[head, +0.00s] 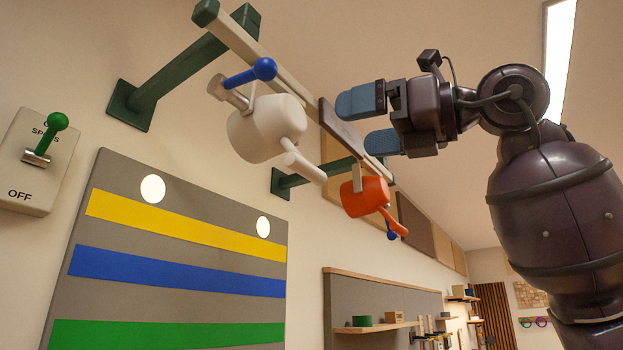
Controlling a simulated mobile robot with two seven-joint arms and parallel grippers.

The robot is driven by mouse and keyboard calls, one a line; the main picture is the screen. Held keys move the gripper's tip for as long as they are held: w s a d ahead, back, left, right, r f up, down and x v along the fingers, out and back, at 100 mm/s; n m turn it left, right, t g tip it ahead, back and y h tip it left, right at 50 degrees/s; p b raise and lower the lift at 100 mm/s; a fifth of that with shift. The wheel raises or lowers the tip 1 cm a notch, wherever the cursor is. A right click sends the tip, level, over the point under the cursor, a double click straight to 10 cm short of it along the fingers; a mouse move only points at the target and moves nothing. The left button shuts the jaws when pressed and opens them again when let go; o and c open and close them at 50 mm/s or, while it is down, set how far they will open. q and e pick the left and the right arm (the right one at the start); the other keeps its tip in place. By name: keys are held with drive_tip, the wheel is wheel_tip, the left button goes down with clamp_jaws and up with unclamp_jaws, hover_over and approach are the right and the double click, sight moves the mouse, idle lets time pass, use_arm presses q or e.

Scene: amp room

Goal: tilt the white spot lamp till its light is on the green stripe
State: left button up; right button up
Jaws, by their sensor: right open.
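The white spot lamp (262,128) hangs from a pale rail, with a white bar handle (303,166) at its lower right and a blue-knobbed lever (250,74) on top. The green stripe (160,334) is the lowest stripe on the grey wall board (125,235). Two round light spots, left (152,188) and right (263,227), lie on grey just above the yellow stripe; which lamp makes which is unclear. My right gripper (371,121) is open and empty, right of the white lamp and apart from it. My left gripper is out of view.
A red lamp (366,196) hangs farther along the rail (277,66). Green brackets (180,75) hold the rail to the wall. A switch plate (35,165) with a green-knobbed lever, raised, is at the left. Shelves (370,328) stand at the lower right.

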sight(307, 164)
drive_tip(key=w+a+p, duration=0.1)
drive_tip(key=w+a, duration=0.1)
drive_tip(key=w+a+f+m+h, duration=0.1)
drive_tip(key=w+a, duration=0.1)
drive_tip(key=a, duration=0.1)
drive_tip(key=w+a+m+t+h+p, duration=0.1)
drive_tip(key=w+a, duration=0.1)
drive_tip(key=w, duration=0.1)
drive_tip(key=shift+w+a+f+p, duration=0.1)
drive_tip(key=shift+a+f+p, duration=0.05)
drive_tip(key=shift+f+p, duration=0.2)
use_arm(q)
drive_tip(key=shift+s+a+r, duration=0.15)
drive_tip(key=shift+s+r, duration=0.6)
use_arm(e)
drive_tip(key=shift+w+a, duration=0.15)
drive_tip(key=shift+a, duration=0.15)
